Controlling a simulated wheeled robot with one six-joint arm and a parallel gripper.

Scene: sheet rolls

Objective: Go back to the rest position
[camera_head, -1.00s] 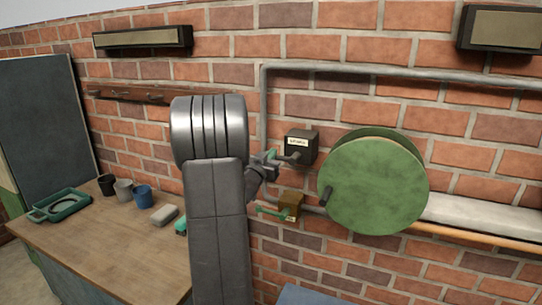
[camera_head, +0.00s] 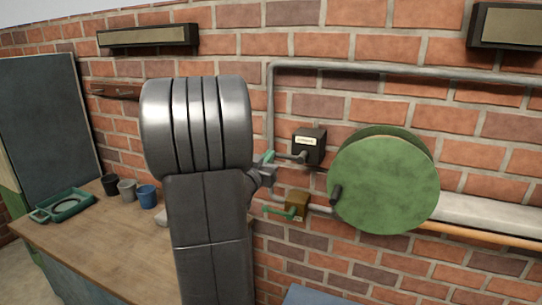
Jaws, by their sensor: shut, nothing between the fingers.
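My arm stands upright in the middle of the view, its large grey joint in front of the wall. My gripper (camera_head: 268,165) shows as a small grey shape at the right of the arm, partly hidden behind it. It is shut and empty. It appears close in front of the dark box (camera_head: 310,146) with a lever on the wall; whether they touch cannot be told.
A green reel (camera_head: 385,180) with a dark knob is at the right. A wooden bench (camera_head: 100,250) at the left holds a green tray (camera_head: 62,205), a black cup (camera_head: 110,185), a grey cup (camera_head: 127,190) and a blue cup (camera_head: 147,196). Pipes (camera_head: 390,71) run along the brick wall.

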